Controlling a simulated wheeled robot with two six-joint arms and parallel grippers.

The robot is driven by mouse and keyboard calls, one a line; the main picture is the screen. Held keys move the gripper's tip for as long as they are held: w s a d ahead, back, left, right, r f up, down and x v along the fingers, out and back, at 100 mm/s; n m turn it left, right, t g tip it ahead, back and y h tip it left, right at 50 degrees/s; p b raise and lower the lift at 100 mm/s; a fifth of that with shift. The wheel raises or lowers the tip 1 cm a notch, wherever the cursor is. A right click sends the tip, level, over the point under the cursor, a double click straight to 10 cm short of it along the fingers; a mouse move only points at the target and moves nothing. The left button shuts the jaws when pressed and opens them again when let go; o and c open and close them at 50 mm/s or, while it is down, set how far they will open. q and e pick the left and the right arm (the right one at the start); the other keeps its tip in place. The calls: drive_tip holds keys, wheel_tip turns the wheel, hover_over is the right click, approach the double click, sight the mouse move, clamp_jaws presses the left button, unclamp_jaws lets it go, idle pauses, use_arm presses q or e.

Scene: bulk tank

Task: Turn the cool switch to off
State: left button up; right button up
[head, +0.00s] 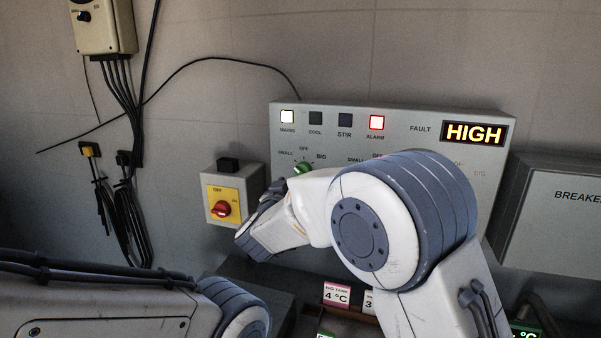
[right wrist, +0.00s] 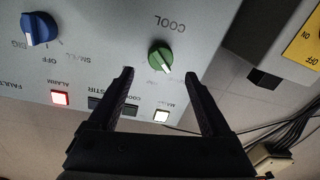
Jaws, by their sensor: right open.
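The cool switch is a green knob (head: 303,168) with a white stripe, on the left of the grey control panel (head: 400,116). SMALL, OFF and BIG are printed around it; I cannot tell for sure which one it points to. In the right wrist view the green knob (right wrist: 160,57) appears upside down, under the COOL label. My right gripper (right wrist: 158,75) is open and empty, its fingertips on either side of the knob's line and short of it. In the head view my right arm hides much of the panel. My left gripper is out of view.
A blue knob (right wrist: 40,29) sits beside the green one. The MAINS lamp (head: 287,117) is white and the ALARM lamp (head: 376,122) red; the display (head: 474,134) reads HIGH. A red rotary switch (head: 222,208) on a yellow plate is left of the panel, a breaker box (head: 560,215) right.

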sight(302, 171)
drive_tip(key=p+x, duration=0.1)
drive_tip(key=x, duration=0.5)
drive_tip(key=shift+w, duration=0.15)
clamp_jaws()
drive_tip(key=m+b, duration=0.7)
drive_tip(key=m, duration=0.3)
drive_tip(key=shift+f+t+b, duration=0.15)
drive_tip(key=shift+t+b, duration=0.15)
drive_tip(key=shift+b, duration=0.05)
drive_tip(key=shift+d, duration=0.1)
idle(0.4)
